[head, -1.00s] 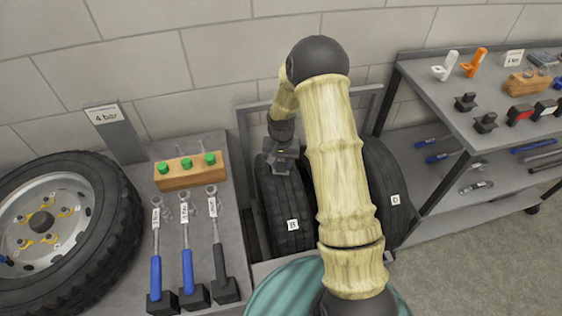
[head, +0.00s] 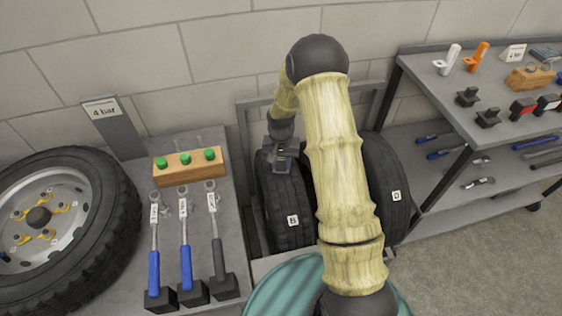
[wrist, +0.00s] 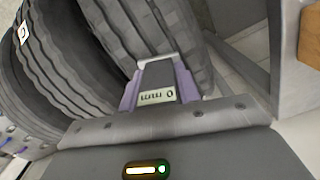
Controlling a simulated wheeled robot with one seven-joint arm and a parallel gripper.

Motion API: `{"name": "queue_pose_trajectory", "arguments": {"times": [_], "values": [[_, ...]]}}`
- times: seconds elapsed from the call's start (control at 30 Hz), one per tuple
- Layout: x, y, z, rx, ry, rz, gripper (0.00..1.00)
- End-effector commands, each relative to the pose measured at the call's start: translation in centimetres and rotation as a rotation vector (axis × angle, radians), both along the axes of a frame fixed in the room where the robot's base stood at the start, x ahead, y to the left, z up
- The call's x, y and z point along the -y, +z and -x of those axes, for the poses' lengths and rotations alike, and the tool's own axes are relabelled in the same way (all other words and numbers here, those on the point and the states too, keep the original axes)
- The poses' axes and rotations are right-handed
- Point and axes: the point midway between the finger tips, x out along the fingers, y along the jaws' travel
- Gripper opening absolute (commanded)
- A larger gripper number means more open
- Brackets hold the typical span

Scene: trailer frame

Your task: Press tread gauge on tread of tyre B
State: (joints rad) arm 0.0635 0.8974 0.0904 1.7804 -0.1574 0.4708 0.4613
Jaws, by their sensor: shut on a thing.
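Tyre B (head: 284,222) stands upright in the rack, with its white B label facing forward. In the wrist view, a tyre tread (wrist: 150,30), which looks like tyre B's, lies just beyond the gauge. My gripper (head: 284,158) is over the upper tread of tyre B in the head view. In the wrist view, my gripper (wrist: 157,90) is shut on the tread gauge (wrist: 157,78), between its purple fingers. The gauge's display shows 0 mm. Its pale front bar is at or very near the tread; I cannot tell whether they touch.
Tyre D (head: 392,190) stands close to the right of tyre B, partly behind my arm. The rack frame (head: 246,150) surrounds both. A bench with wrenches (head: 185,260) and a wooden block with green caps (head: 188,168) is left. A shelf trolley (head: 430,90) is right.

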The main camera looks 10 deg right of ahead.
Motion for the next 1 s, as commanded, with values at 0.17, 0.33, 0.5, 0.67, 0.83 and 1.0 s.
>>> {"name": "queue_pose_trajectory", "arguments": {"times": [0.17,0.33,0.5,0.67,0.83,1.0], "values": [[0.0,-0.26,-0.02,0.001,0.0,0.0,0.1],[-0.01,-0.46,-0.03,0.001,0.0,0.0,0.1],[-0.01,-0.67,-0.03,0.0,0.0,0.0,0.1],[-0.01,-0.86,-0.03,0.0,0.0,0.0,0.1],[-0.01,-1.0,-0.03,0.001,0.0,0.0,0.1],[0.0,-0.98,-0.02,0.0,0.0,0.0,0.1]]}}
